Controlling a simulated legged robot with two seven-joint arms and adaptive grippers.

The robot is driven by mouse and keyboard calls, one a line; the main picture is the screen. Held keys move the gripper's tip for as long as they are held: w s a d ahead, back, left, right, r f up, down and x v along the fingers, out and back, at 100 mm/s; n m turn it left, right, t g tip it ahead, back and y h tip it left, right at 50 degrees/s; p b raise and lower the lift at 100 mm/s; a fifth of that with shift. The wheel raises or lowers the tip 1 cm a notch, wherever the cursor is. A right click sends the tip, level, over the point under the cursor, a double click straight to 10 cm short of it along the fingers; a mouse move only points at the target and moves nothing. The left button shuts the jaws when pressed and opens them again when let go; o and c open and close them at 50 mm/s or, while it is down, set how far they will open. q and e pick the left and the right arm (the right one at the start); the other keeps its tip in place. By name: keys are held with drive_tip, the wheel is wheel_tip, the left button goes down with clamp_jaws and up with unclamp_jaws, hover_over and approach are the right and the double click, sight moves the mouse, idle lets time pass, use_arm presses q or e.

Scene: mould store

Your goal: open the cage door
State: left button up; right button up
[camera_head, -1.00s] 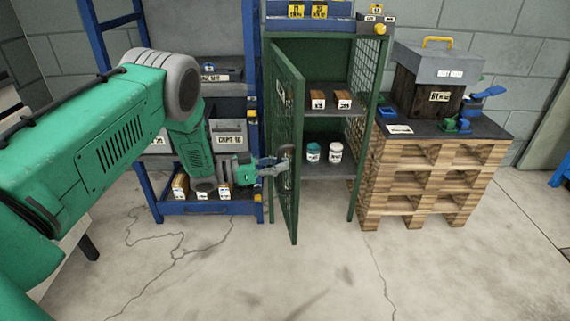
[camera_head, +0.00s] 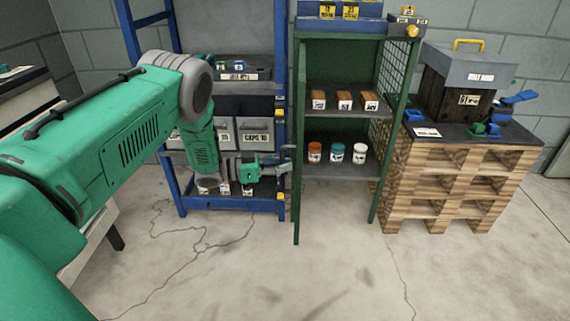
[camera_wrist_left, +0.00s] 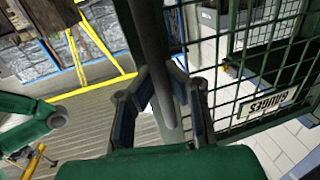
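The green cage door (camera_head: 297,200) is swung well out from the cage (camera_head: 338,50) and shows almost edge-on in the camera_head view. The cage interior is exposed. My left gripper (camera_head: 287,164) is at the door's left side. In the left wrist view, the door's mesh (camera_wrist_left: 262,80) fills the right. A dark grey upright handle bar (camera_wrist_left: 158,60) runs between my left gripper's fingertips (camera_wrist_left: 163,75), which close in on both sides of it. My right gripper is not in view.
Brown blocks (camera_head: 344,100) and several jars (camera_head: 337,152) stand on the cage shelves. A blue rack (camera_head: 232,203) with grey bins stands left of the door, close to my arm. A wooden pallet stack (camera_head: 450,185) stands right. The floor in front is clear.

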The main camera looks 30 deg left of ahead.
use_arm(q)
drive_tip(key=o, duration=0.4)
drive_tip(key=shift+s+f, duration=0.1)
drive_tip(key=shift+f, duration=0.1)
drive_tip(key=shift+o, duration=0.2)
drive_tip(key=shift+r, duration=0.1)
drive_tip(key=shift+a, duration=0.15)
drive_tip(key=v, duration=1.1)
drive_tip(key=shift+s+a, duration=0.25)
drive_tip(key=shift+a, duration=0.05)
